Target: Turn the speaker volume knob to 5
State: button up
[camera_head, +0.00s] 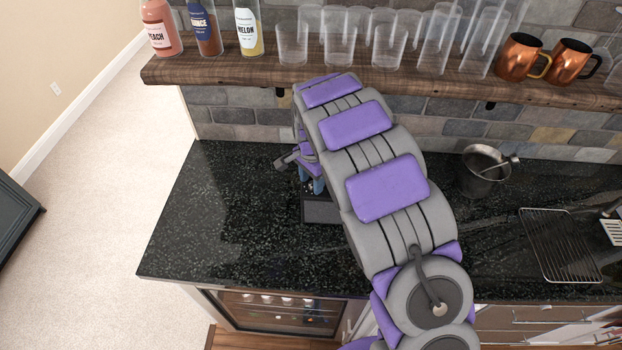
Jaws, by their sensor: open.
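A small dark box with a grey grille-like face, which looks like the speaker (321,211), sits on the black counter, partly covered by my arm. My gripper (312,185) hangs at the far end of the arm, pointing down over the back part of this box. Its bluish fingertips are close to the box's top; I cannot tell whether they touch it. The jaws are open, and nothing is seen held between them. The volume knob and its setting cannot be made out.
A wooden shelf (215,75) with bottles, clear glasses and copper mugs (521,58) runs above the counter, close to my arm. A metal bucket (482,178) and a wire rack (560,245) stand to the right. The counter's left part (215,225) is clear.

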aim_at(311, 182)
notch_tip(311, 182, up, 17)
jog(key=shift+r, duration=0.15)
dwell(0.5)
jog(key=shift+a, duration=0.1)
jog(key=s+d+r+n+b, duration=0.1)
jog(key=s+d+n+b, duration=0.1)
jog(key=s+d, duration=0.7)
jog(key=s+d+f+n+b, duration=0.2)
jog(key=s+f, duration=0.1)
jog(key=s, duration=0.7)
jog(key=s+d+f+n+g+b, duration=0.1)
jog(key=s+d+f+n+b, duration=0.1)
jog(key=s, duration=0.8)
jog(key=s+d+f+n+b, duration=0.2)
jog(key=s+d+f+n, duration=0.1)
jog(key=s, duration=0.8)
jog(key=shift+d+f+g, duration=0.3)
jog(key=shift+f+g, duration=0.1)
jog(key=shift+f, duration=0.4)
